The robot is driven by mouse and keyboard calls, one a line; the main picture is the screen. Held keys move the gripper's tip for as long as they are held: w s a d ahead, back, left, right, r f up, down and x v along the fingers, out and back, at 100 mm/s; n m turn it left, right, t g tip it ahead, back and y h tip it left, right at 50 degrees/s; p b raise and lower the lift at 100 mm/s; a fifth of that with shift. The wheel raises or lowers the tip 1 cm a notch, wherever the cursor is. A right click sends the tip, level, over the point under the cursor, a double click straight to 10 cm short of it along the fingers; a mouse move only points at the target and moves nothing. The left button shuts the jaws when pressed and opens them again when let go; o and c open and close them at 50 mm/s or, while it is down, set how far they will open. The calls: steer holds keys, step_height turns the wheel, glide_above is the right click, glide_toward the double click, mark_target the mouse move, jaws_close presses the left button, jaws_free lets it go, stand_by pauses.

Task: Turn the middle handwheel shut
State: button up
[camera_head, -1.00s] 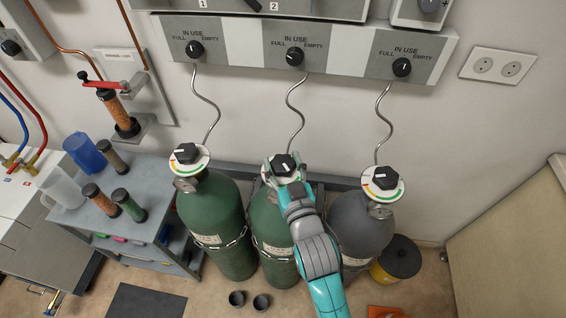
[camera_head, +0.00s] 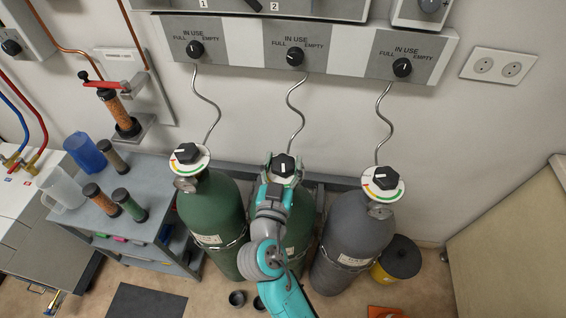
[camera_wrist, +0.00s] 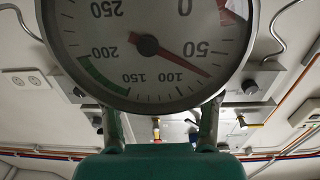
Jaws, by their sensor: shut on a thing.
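The middle handwheel (camera_head: 283,169) is a black knob with a white mark. It sits on top of the middle green cylinder (camera_head: 300,215), and its mark now points about straight up and down in the head view. My gripper (camera_head: 283,160) is shut on it, with fingers on its left and right sides. My arm comes in from below and covers much of the cylinder. In the wrist view a round gauge (camera_wrist: 147,45) fills the upper part, upside down, with its red needle between 50 and 100. My fingers show below and partly behind it; the handwheel is hidden there.
A left green cylinder (camera_head: 212,210) and a right grey cylinder (camera_head: 352,235) stand close on both sides, each with its own black handwheel. A thin metal hose (camera_head: 295,100) runs up to the wall panel (camera_head: 343,45). A grey bench (camera_head: 150,185) stands at left.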

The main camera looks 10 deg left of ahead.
mark_target(283, 163)
steer(key=m+g+h, duration=0.1)
steer(key=m+h, duration=0.1)
steer(key=h, duration=0.1)
steer(key=m+g+h, duration=0.1)
steer(key=m+h, duration=0.1)
steer(key=h, duration=0.2)
steer(key=m+g+h, duration=0.2)
steer(key=m+h, duration=0.1)
steer(key=shift+a, duration=0.15)
steer(key=m+g+h, duration=0.5)
steer(key=g, duration=0.1)
steer(key=shift+f+g, duration=0.1)
steer(key=shift+g, duration=0.2)
steer(key=shift+m+h, duration=0.3)
steer(key=shift+m, duration=0.1)
steer(key=o, duration=1.2)
step_height(283, 163, up, 10)
steer(key=shift+r, duration=0.1)
